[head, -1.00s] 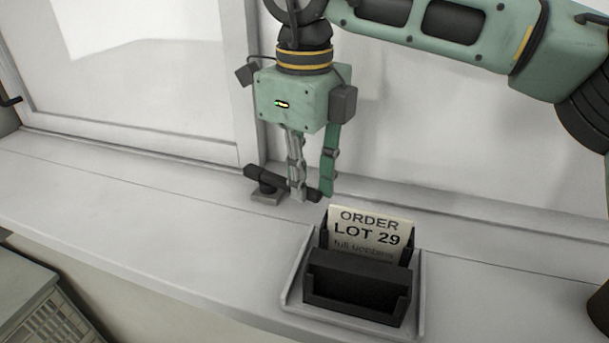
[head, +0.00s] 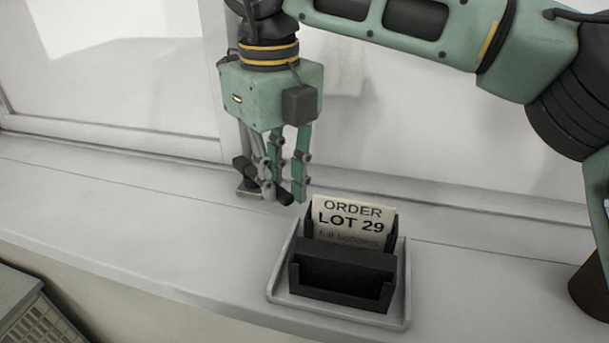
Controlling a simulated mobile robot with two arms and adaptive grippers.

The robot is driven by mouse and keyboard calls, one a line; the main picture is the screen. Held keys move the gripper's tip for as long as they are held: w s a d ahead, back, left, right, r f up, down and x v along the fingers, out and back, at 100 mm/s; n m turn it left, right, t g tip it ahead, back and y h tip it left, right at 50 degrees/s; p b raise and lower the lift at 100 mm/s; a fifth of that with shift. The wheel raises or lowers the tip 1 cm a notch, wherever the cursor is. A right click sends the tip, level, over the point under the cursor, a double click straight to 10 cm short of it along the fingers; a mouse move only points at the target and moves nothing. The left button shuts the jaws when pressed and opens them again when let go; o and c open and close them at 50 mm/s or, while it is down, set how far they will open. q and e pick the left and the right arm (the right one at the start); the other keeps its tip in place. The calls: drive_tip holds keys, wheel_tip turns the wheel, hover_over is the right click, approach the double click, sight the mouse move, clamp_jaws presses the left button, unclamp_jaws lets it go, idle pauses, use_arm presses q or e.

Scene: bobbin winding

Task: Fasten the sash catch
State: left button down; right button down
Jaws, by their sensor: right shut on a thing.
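The sash catch is a black lever (head: 243,168) on a small grey base (head: 249,194), on the sill at the foot of the window frame. The lever lies at a slant, its far end to the left and its near end to the right. My right gripper (head: 284,192) points down over the catch with its fingers shut on the near end of the lever. The fingers hide the middle of the lever and part of the base. My left gripper does not show.
A black holder (head: 340,275) with an order card (head: 350,218) reading "LOT 29" stands in a grey tray (head: 402,300), close in front of my right gripper. The sill (head: 130,215) is clear to the left. A grey crate (head: 35,310) shows at the lower left.

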drive_tip(key=m, duration=0.1)
drive_tip(key=s+a+m+b, duration=0.1)
drive_tip(key=shift+a+f+m, duration=0.1)
drive_tip(key=shift+a+m, duration=0.1)
drive_tip(key=shift+m, duration=0.2)
drive_tip(key=m, duration=0.1)
drive_tip(key=a+m+b, duration=0.1)
drive_tip(key=shift+s+a+m, duration=0.3)
drive_tip(key=shift+m, duration=0.1)
drive_tip(key=a+m, duration=0.1)
drive_tip(key=m, duration=0.2)
drive_tip(key=shift+s+a+b, duration=0.15)
drive_tip(key=shift+a+b, duration=0.25)
drive_tip(key=shift+a+r+m, duration=0.2)
drive_tip(key=shift+a+m, duration=0.45)
drive_tip(key=shift+m, duration=0.65)
drive_tip(key=c, duration=1.7)
unclamp_jaws()
drive_tip(key=shift+f, duration=0.1)
drive_tip(key=shift+r, duration=3.75)
